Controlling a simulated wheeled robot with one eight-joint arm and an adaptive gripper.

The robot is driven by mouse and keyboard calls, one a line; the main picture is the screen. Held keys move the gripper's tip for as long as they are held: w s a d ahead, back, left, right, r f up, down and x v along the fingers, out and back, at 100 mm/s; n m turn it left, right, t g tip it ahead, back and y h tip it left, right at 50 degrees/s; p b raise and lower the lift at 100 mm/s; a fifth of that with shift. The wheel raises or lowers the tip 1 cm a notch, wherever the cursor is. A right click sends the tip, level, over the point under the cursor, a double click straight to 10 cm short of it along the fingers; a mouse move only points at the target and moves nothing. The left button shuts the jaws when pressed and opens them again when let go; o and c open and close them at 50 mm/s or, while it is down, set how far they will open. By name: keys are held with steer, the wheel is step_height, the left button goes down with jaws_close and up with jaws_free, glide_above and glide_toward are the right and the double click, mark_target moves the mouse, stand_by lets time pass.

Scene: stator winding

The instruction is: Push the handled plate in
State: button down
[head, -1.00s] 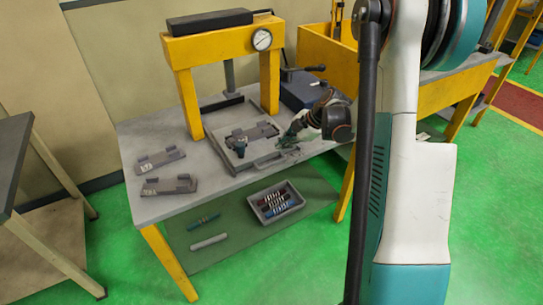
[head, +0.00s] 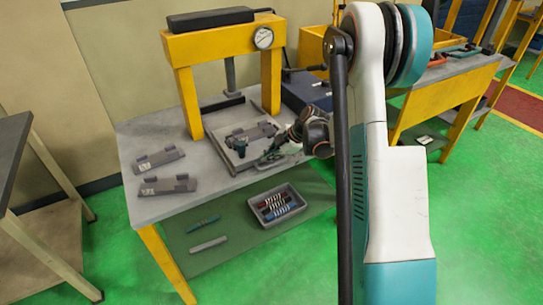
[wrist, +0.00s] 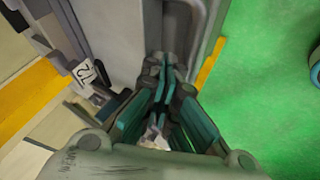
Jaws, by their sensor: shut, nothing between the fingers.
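The handled plate (head: 229,161) is a flat grey plate on the table in front of the yellow press. It carries a dark fixture with a tag-like part and a dark upright knob (head: 240,148). Its handle is at the front edge, partly hidden by my gripper. My gripper (head: 268,157) is at the plate's front right in the head view. In the wrist view my gripper (wrist: 163,76) has its teal fingers together and empty, close to a grey edge with a bar-like part (wrist: 186,25). I cannot tell whether they touch it.
The yellow press (head: 222,48) with a gauge stands behind the plate. Two grey brackets (head: 160,160) lie on the table's left. A grey bin (head: 277,204) of coloured parts sits on the lower shelf. A dark box (head: 308,92) stands right of the press.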

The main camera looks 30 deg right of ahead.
mark_target(246, 128)
steer(key=shift+w, duration=0.1)
steer(key=w, duration=1.9)
steer(key=shift+w+a, duration=0.3)
steer(key=shift+a, duration=0.05)
